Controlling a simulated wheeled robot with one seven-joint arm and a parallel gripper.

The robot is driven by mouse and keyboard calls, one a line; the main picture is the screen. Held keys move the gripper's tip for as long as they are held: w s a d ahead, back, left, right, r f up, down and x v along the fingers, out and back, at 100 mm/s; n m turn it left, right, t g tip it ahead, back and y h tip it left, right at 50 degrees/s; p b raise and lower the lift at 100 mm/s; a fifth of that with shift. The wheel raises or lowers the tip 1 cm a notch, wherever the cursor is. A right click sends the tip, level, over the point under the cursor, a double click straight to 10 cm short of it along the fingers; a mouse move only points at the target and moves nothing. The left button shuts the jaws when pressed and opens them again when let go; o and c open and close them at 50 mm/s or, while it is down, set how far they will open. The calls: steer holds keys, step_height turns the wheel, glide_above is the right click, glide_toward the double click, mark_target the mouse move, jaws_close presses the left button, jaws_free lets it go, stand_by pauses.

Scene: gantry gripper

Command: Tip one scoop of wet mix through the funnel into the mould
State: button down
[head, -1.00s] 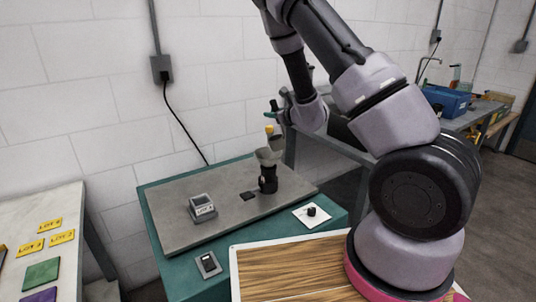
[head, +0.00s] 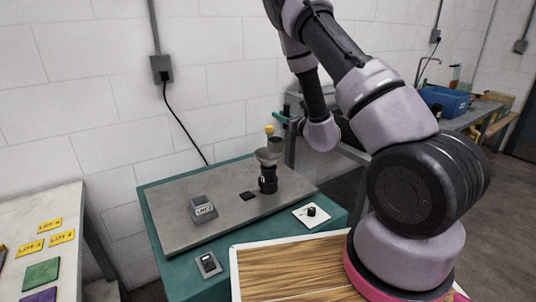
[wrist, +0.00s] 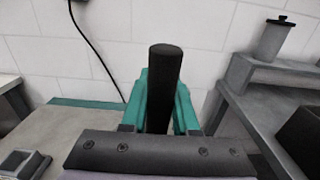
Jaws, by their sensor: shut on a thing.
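My gripper (head: 283,117) has green fingers. In the wrist view its fingers (wrist: 161,105) are shut on a dark round handle (wrist: 164,75) that stands upright between them. In the head view a small grey cup (head: 274,142), apparently the scoop, shows by the fingers, with a yellow piece (head: 269,129) at its upper left. The cup is just above the pale grey funnel (head: 266,157), which sits on the black mould (head: 267,181) on the grey board. The cup's contents and the inside of the funnel and mould are hidden.
A labelled grey box (head: 202,208) and a flat dark square (head: 247,196) share the grey board (head: 180,222). A white plate (head: 320,217) with a black knob lies at right. A small dark device (head: 208,264) lies on the green bench front. The wall is close behind.

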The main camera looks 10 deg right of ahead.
steer(key=shift+r, duration=2.5)
steer(key=shift+d, duration=0.1)
